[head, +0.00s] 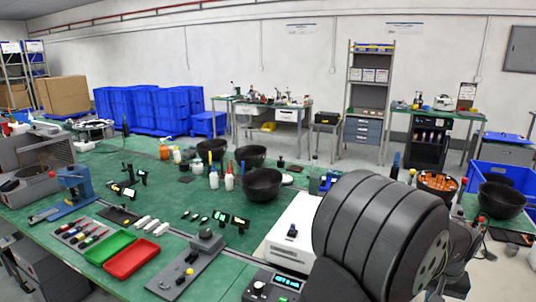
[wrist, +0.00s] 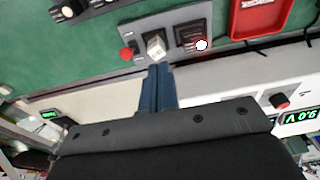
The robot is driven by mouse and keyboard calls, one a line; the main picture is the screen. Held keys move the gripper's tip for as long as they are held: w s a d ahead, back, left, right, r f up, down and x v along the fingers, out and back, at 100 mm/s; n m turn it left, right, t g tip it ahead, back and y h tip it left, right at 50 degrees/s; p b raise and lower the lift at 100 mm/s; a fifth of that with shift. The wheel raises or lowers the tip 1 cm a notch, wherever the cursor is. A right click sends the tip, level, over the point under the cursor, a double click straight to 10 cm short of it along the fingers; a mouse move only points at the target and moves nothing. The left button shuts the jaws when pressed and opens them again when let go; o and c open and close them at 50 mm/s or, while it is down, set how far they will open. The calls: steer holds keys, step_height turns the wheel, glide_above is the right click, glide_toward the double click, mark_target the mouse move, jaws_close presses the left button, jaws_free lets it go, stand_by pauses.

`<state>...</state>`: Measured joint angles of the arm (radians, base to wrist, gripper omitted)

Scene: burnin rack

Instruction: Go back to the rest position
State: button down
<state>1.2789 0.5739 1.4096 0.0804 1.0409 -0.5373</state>
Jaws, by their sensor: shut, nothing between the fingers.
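My gripper (wrist: 159,72) shows in the wrist view, its two blue fingers pressed together with nothing between them. The fingertips appear close to a metallic cube-shaped part (wrist: 156,45) on a grey plate (wrist: 217,33); I cannot tell whether they touch it. A red knob (wrist: 127,54) and a black block (wrist: 192,38) sit on either side of the cube. In the head view my dark ribbed arm fills the lower right, and the gripper cannot be made out there.
On the green bench (head: 165,200) stand a red tray (head: 131,258), a green tray (head: 109,246), a grey fixture plate (head: 187,270), a white box (head: 293,235), an instrument with a lit display (head: 287,283) and black bowls (head: 262,186). A blue crate (head: 505,178) is at the right.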

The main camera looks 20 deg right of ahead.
steer(key=shift+s+a+f, duration=0.3)
steer(key=shift+s+a, duration=0.2)
steer(key=shift+s, duration=0.1)
steer(key=shift+s+a+f, duration=0.25)
steer(key=shift+s+a, duration=0.2)
steer(key=shift+s, duration=0.1)
